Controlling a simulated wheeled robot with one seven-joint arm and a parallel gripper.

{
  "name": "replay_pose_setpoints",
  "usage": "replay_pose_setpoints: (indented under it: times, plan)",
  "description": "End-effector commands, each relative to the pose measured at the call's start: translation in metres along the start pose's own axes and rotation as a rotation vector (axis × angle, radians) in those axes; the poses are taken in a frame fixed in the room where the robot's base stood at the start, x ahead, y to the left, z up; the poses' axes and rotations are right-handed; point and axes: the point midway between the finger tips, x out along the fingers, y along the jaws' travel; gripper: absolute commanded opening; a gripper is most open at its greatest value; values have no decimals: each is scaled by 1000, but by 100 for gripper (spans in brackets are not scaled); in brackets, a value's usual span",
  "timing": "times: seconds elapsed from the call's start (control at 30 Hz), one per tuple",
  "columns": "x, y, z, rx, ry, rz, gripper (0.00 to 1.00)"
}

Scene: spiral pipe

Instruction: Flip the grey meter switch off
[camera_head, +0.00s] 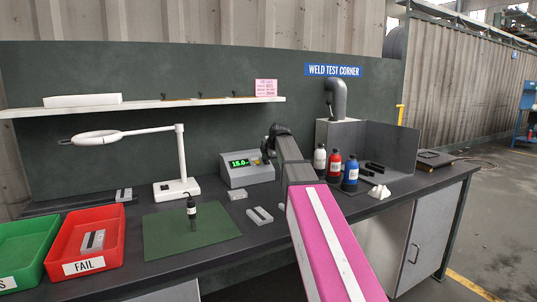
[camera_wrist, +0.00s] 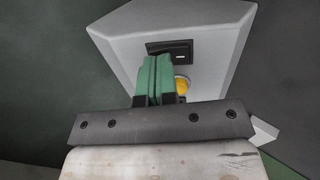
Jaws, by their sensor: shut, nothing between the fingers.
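In the wrist view the meter's grey casing (camera_wrist: 215,35) fills the upper middle. A black rocker switch (camera_wrist: 178,46) is set in it, partly behind my fingers. A yellow round knob (camera_wrist: 182,86) is just below the switch. My gripper (camera_wrist: 153,62) has its two green fingers shut together, empty, with the tips at the switch's lower left edge. I cannot tell whether they touch it. In the head view my arm hides the meter's right side.
A white lamp (camera_head: 178,187) stands left of the meter. Red (camera_head: 55,240) and green trays are at left.

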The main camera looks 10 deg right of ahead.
Motion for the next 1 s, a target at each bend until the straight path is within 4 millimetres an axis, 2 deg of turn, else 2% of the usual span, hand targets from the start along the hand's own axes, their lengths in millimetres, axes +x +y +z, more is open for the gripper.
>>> replay_pose_setpoints:
  times: [0.33, 0.47, 0.73, 1.0]
  plan:
    - [1, 0, 0, 0, 0, 0, 0]
    - [10, 3, 0, 0, 0, 0, 0]
    - [10, 1, 0, 0, 1, -2, 0]
    - [8, -9, 0, 0, 1, -7, 0]
